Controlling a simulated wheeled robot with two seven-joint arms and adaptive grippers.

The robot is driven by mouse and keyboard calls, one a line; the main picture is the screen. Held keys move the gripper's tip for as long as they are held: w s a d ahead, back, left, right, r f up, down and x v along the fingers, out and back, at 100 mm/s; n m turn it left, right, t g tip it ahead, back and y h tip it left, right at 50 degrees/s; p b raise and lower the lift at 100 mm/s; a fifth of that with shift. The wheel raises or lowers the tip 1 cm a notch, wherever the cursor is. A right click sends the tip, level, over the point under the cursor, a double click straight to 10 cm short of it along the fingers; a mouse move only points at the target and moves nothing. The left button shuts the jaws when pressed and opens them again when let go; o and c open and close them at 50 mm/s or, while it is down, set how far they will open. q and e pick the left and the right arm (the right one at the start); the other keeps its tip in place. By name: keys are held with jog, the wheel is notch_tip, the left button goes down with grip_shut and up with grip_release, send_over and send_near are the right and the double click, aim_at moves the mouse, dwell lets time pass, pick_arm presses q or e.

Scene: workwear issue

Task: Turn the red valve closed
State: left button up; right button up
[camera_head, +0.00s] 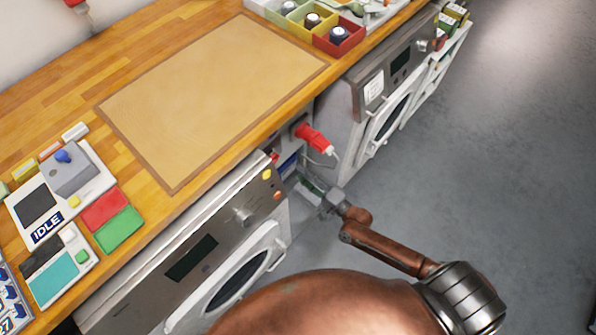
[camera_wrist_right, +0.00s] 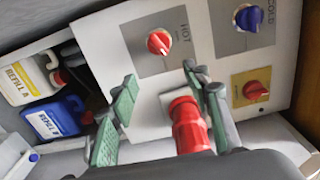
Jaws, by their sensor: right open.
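In the right wrist view a pale panel carries a red valve knob (camera_wrist_right: 159,41) on a grey plate marked HOT. A second red knob (camera_wrist_right: 255,90) sits on a yellow plate, and a blue knob (camera_wrist_right: 249,19) on a grey plate marked COLD. My right gripper (camera_wrist_right: 158,80) is open, its green-padded fingers pointing at the panel below the HOT knob, with nothing held. In the head view my right gripper (camera_head: 308,186) is low in the gap between the two machines; the knobs are hardly visible there. My left gripper is not in view.
A thick red connector (camera_wrist_right: 190,126) stands out from the panel beside the right-hand finger; it also shows in the head view (camera_head: 315,138). Two refill bottles, white (camera_wrist_right: 32,78) and blue (camera_wrist_right: 57,117), are at the left. Machines (camera_head: 240,215) flank the gap.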

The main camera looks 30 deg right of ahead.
aim_at(277, 161)
jog(key=shift+o, duration=0.5)
jog(key=shift+o, duration=0.4)
jog(key=shift+n, duration=0.3)
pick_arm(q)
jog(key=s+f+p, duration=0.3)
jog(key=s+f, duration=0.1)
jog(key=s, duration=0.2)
pick_arm(e)
jog(key=w+a+n, duration=0.2)
jog(key=w+n, duration=0.1)
jog(key=n, duration=0.4)
jog(key=w+a+n+b, duration=0.1)
jog(key=w+a+n, duration=0.1)
jog(key=n, duration=0.6)
jog(key=w+a+n+b, duration=0.1)
jog(key=w+a+n, duration=0.1)
jog(key=w+n, duration=0.3)
jog(key=shift+r+n, duration=0.2)
jog(key=shift+n, duration=1)
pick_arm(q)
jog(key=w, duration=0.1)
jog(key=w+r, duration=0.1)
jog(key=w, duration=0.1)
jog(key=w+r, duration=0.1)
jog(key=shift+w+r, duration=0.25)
pick_arm(e)
jog(key=shift+w, duration=0.35)
jog(key=shift+c, duration=0.2)
